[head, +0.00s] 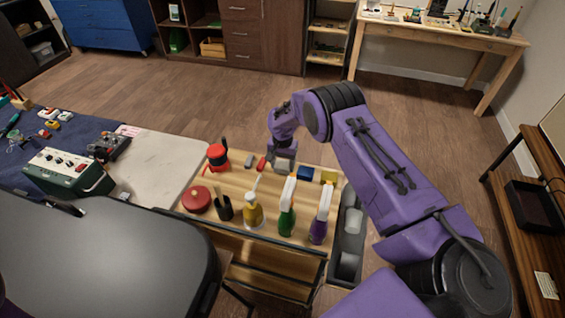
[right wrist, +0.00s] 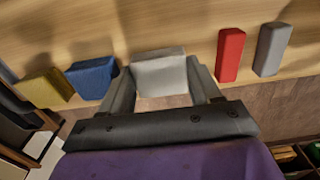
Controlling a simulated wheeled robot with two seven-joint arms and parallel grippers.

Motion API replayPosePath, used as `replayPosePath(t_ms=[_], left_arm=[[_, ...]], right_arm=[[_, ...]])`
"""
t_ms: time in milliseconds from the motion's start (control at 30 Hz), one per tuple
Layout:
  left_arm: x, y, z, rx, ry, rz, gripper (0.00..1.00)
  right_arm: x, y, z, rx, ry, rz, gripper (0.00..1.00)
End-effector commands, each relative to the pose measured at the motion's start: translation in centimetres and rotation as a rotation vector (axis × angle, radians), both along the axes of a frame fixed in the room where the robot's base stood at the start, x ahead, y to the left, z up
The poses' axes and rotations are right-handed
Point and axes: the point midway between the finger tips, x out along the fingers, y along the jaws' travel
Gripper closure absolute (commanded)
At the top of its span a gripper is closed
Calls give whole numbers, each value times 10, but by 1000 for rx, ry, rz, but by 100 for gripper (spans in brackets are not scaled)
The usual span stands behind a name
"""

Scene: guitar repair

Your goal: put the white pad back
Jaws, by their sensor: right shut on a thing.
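The white pad (right wrist: 158,72) is between the fingers of my right gripper (right wrist: 165,88) in the right wrist view. The fingers are shut on its two sides. The pad is at the wooden cart top, between a blue pad (right wrist: 92,78) and a red block (right wrist: 230,54). I cannot tell whether it touches the wood. In the head view my right gripper (head: 283,162) points down at the far edge of the cart top (head: 235,185), and the pad is mostly hidden there. My left gripper is not in view.
A yellow pad (right wrist: 46,88) and a grey block (right wrist: 271,48) stand in the same row. Nearer on the cart are a purple spray bottle (head: 319,228), a green one (head: 287,218), a yellow bottle (head: 253,213) and a red round tin (head: 196,199). Floor beyond is clear.

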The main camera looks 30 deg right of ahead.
Motion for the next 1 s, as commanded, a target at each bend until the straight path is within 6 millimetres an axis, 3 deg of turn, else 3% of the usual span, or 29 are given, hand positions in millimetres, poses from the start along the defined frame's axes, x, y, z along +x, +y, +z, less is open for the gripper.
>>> replayPosePath(t_ms=[400, 433, 500, 767, 867, 1000], left_arm=[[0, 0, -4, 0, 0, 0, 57], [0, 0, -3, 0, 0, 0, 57], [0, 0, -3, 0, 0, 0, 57], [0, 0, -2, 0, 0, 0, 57], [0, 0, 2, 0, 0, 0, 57], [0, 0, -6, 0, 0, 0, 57]], right_arm=[[0, 0, -11, 1, -2, 0, 66], [0, 0, -9, 1, -2, 0, 31], [0, 0, -9, 1, -2, 1, 12], [0, 0, -8, 1, -2, 1, 12], [1, 0, 0, 1, -3, 1, 12], [2, 1, 27, 1, -7, 1, 12]])
